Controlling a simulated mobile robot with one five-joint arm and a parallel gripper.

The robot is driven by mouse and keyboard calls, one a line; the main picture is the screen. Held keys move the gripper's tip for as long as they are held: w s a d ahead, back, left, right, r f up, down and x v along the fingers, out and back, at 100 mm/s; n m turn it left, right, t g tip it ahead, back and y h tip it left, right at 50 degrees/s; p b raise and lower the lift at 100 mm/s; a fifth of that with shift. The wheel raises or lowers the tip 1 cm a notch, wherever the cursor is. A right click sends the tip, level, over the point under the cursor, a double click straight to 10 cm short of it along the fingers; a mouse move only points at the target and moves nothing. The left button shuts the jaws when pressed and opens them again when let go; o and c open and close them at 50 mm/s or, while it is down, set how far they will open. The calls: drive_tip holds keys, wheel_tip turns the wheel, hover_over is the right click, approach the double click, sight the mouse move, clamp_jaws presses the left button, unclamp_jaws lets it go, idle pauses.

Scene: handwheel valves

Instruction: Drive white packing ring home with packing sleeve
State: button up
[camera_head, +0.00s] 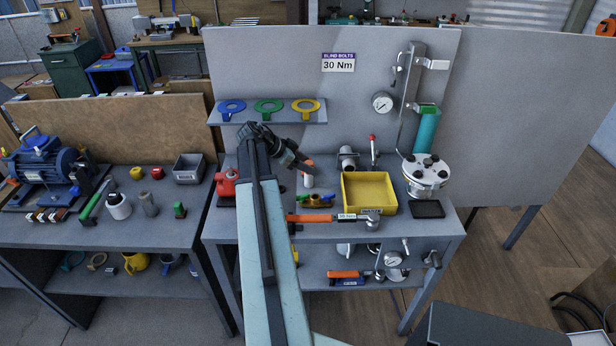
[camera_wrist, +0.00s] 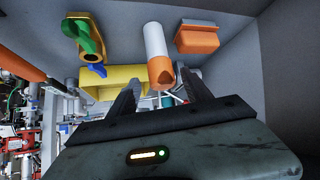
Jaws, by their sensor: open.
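My gripper (camera_head: 298,163) is open above the grey bench, left of the yellow bin. In the wrist view, a white cylinder with an orange end (camera_wrist: 156,55) lies between my open fingers (camera_wrist: 160,80), orange end toward me; no grip on it shows. I cannot make out a white packing ring in either view. A brass valve with a green handle (camera_head: 316,201) sits in front of the cylinder; it also shows in the wrist view (camera_wrist: 88,38).
The yellow bin (camera_head: 369,193) stands right of my gripper. A flanged metal fitting with bolts (camera_head: 426,175) is at the bench's right end. A torque wrench with an orange handle (camera_head: 335,218) lies along the front. An orange block (camera_wrist: 197,39) shows beside the cylinder.

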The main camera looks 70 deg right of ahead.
drive_tip(key=b+x, duration=0.3)
drive_tip(key=x, duration=0.1)
drive_tip(key=shift+d+f, duration=0.1)
drive_tip(key=shift+f, duration=0.3)
drive_tip(key=shift+s+d, duration=0.15)
drive_tip(key=shift+s, duration=0.05)
drive_tip(key=shift+r, duration=0.1)
clamp_jaws()
drive_tip(key=shift+r+p, duration=0.6)
drive_tip(key=w+a+r+p, duration=0.2)
drive_tip(key=a, duration=0.5)
drive_tip(key=w+a+r+p, duration=0.1)
drive_tip(key=w+a, duration=0.2)
drive_tip(key=a, duration=0.5)
drive_tip(key=shift+w+r+p, duration=0.3)
drive_tip(key=shift+r+p, duration=0.1)
